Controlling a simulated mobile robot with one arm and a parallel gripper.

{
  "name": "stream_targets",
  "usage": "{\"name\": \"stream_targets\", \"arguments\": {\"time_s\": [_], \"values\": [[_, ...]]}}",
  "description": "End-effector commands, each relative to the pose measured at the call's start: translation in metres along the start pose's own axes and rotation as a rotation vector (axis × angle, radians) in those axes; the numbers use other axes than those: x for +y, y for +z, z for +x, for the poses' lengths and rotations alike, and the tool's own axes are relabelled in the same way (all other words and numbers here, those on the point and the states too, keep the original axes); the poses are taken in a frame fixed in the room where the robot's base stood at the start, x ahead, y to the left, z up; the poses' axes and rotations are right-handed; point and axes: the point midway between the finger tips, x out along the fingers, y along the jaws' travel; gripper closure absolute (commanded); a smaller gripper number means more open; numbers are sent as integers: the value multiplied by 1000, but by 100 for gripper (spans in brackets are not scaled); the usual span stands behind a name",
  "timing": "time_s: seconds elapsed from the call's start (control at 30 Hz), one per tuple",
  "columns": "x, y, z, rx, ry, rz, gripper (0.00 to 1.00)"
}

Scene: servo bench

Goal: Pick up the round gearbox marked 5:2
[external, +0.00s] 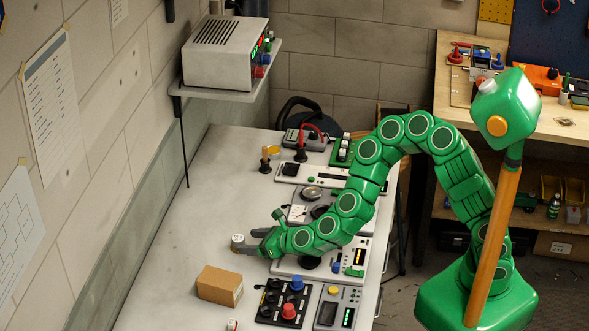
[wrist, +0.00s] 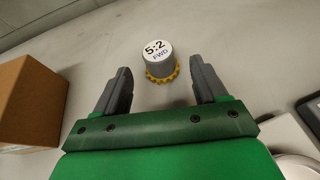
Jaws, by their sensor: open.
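The round gearbox (wrist: 157,60) stands on the bench in the wrist view. It is a grey cylinder with a white top marked "5:2 FWD" and a yellow toothed ring around its bottom. My gripper (wrist: 165,78) is open, with one dark finger to the left and one to the right. The gearbox lies just beyond the fingertips, roughly midway between them, and no finger touches it. In the external view my gripper (external: 251,241) is low over the bench at the end of the green arm. The small item at its tip there is too small to read.
A cardboard box (external: 219,286) stands on the bench nearby, and at the left in the wrist view (wrist: 30,100). Control panels with knobs (external: 285,303) lie along the bench's right side. A shelf (external: 235,92) holds a power supply above. The bench left of my gripper is clear.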

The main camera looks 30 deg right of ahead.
Motion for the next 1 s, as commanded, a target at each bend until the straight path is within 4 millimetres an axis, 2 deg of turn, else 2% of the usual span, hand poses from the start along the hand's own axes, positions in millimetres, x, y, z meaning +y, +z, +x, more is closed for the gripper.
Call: {"name": "stream_targets", "arguments": {"time_s": [0.5,0.87,1.0], "values": [[0,0,48,-1,-1,-3,28],[1,0,52,0,1,-1,28],[1,0,52,0,1,-1,50]]}}
